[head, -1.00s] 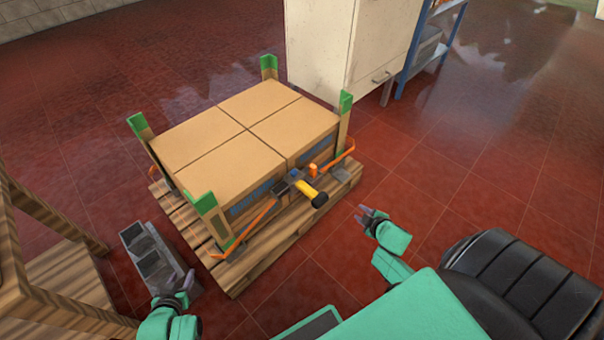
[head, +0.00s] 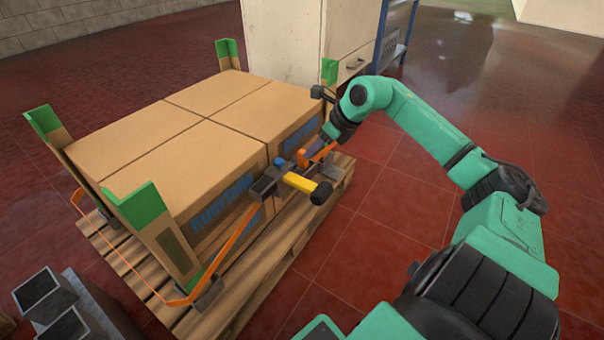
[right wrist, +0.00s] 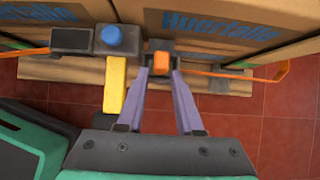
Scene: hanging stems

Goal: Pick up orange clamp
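The orange clamp (head: 303,158) sits on the orange strap along the front side of the boxes, right of the blue knob. In the right wrist view it is a small orange block on a dark holder (right wrist: 161,58), between the tips of my right gripper (right wrist: 161,74). The two purple fingers are apart, one on each side of it, and I cannot tell whether they touch it. In the head view my right gripper (head: 325,141) is just above and right of the clamp, partly hidden by its own wrist. My left gripper is out of view.
The strap tensioner with a blue knob (head: 280,161) and a yellow handle (head: 299,182) is close left of the clamp. Strapped cardboard boxes (head: 190,135) with green corner guards stand on a wooden pallet (head: 240,285). A white cabinet (head: 283,40) stands behind. Red floor at right is open.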

